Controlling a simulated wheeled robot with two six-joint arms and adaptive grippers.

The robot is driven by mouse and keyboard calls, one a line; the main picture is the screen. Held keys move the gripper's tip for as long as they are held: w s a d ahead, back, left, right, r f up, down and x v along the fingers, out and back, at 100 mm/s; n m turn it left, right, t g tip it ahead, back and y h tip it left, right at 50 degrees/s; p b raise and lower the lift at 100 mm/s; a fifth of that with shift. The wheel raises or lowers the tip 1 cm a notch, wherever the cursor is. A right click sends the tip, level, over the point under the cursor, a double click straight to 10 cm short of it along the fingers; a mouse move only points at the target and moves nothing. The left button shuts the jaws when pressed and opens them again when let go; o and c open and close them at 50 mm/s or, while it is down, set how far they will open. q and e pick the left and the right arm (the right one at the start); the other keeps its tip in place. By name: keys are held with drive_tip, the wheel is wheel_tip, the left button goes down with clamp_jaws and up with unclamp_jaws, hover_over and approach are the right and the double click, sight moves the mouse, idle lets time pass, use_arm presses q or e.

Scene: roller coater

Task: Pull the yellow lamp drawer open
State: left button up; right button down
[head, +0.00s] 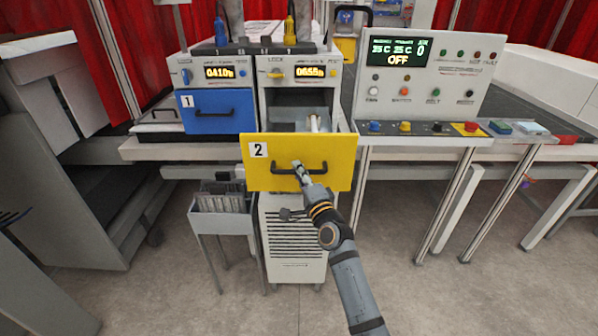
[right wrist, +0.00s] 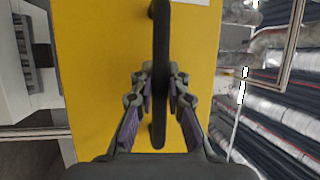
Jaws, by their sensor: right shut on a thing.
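The yellow lamp drawer (head: 335,150), marked 2, is pulled out from its housing; its inside shows behind the front, with a pale tube-like thing (head: 314,122) in it. Its black bar handle (head: 280,169) runs across the yellow front. My right gripper (head: 297,167) is shut on the handle near its middle. In the right wrist view the fingers (right wrist: 160,98) close on both sides of the black handle (right wrist: 161,40), in front of the yellow face (right wrist: 95,60). My left gripper is not in the head view.
The blue drawer (head: 205,123), marked 1, is shut at the left. A control panel (head: 425,75) reading OFF stands at the right. Open floor lies in front.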

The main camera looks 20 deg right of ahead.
drive_tip(key=c, duration=1.3)
unclamp_jaws()
drive_tip(key=shift+w, duration=0.15)
drive_tip(key=shift+c, duration=0.2)
drive_tip(key=v, duration=1.2)
